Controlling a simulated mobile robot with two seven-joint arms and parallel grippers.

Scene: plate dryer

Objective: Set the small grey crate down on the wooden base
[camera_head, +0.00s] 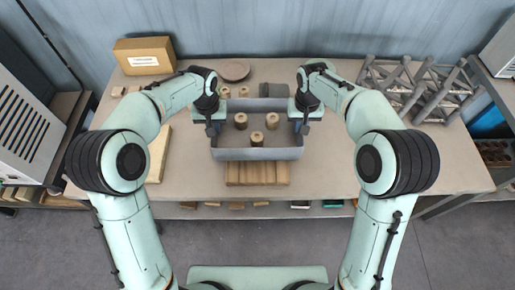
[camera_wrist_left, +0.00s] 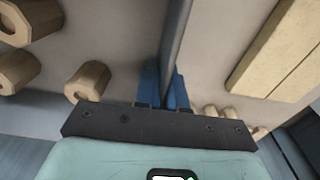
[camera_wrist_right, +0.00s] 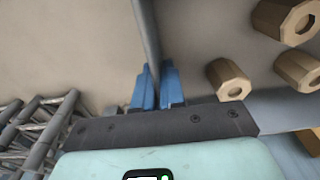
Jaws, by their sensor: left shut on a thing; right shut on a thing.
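The small grey crate (camera_head: 257,154) is in the middle of the head view, roughly level, with three wooden hollow pegs (camera_head: 257,138) standing in it. The wooden base (camera_head: 257,174) shows just in front of and below its front wall; the crate hides anything behind that, and I cannot tell whether they touch. My left gripper (camera_head: 212,129) is shut on the crate's left wall, which runs between the blue fingers (camera_wrist_left: 165,88) in the left wrist view. My right gripper (camera_head: 303,127) is shut on the right wall, between the fingers (camera_wrist_right: 157,88) in the right wrist view.
A cardboard box (camera_head: 145,56) stands at the back left, with a round brown disc (camera_head: 233,70) to its right. A pale board (camera_head: 158,154) lies left of the crate. A grey metal rack (camera_head: 420,90) stands at the back right. The table right of the crate is clear.

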